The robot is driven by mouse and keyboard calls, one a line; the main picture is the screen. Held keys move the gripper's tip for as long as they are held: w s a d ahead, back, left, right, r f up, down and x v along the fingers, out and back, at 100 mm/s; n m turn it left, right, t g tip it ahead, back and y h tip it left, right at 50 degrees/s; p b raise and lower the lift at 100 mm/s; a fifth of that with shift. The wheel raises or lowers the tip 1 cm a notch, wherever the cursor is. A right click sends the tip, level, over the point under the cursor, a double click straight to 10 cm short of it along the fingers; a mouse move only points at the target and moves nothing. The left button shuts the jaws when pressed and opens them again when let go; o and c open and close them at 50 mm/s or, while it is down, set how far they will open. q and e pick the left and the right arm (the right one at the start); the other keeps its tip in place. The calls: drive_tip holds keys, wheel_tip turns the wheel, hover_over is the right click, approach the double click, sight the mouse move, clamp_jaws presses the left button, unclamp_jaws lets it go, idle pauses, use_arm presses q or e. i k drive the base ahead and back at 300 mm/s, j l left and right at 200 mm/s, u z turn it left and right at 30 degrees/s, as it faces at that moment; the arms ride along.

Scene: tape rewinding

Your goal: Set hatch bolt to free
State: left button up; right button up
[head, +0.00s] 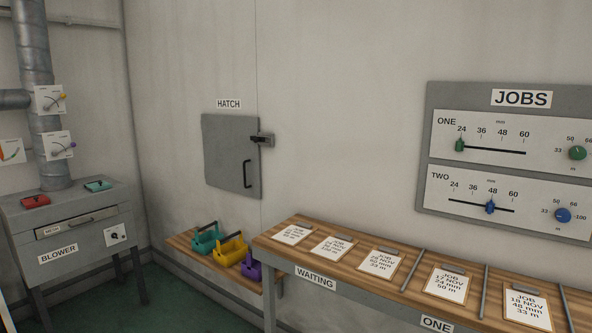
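The grey hatch (226,157) is on the back wall in the head view, below a white sign reading HATCH (228,104). It looks shut against the wall. A black handle (248,174) is on its right part. The hatch bolt (262,140) is a small dark fitting at the hatch's upper right edge, reaching onto the wall plate. It is too small to tell its exact setting. Neither of my grippers shows in the view.
Below the hatch, a low wooden bench (185,246) holds teal, yellow and purple carriers. A wooden counter (300,257) with job cards spans the lower right. The grey blower cabinet (75,225) stands at left. A JOBS panel (520,98) hangs at right. Green floor (165,305) is clear.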

sight(255, 139)
drive_tip(key=i+l+u, duration=0.15)
drive_tip(key=i, duration=0.3)
drive_tip(key=i+l+u, duration=0.2)
drive_tip(key=i, duration=0.25)
drive_tip(key=j, duration=0.1)
